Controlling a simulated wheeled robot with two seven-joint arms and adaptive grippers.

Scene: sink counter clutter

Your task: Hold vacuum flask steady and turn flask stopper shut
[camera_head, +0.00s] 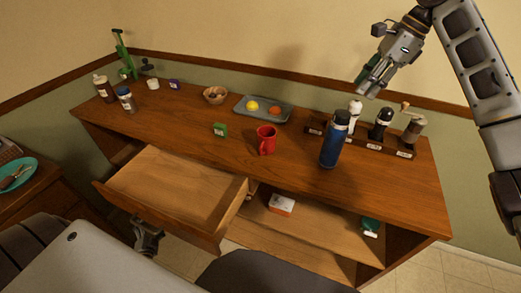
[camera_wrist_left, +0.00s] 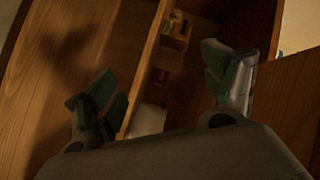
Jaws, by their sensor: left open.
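The blue vacuum flask (camera_head: 331,146) stands upright on the right half of the wooden counter, near the front edge. Its dark stopper (camera_head: 341,116) sits on top; how tightly it is turned cannot be seen. My right gripper (camera_head: 369,82) is in the air above and behind the flask, apart from it, with nothing visible in it; its finger gap is unclear. My left gripper (camera_wrist_left: 165,90) is open and empty, low in front of the counter by the drawer, far to the left of the flask.
An open, empty drawer (camera_head: 176,190) juts out at the front left. A red mug (camera_head: 266,139) stands left of the flask. A green box (camera_head: 220,130) stands further left.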

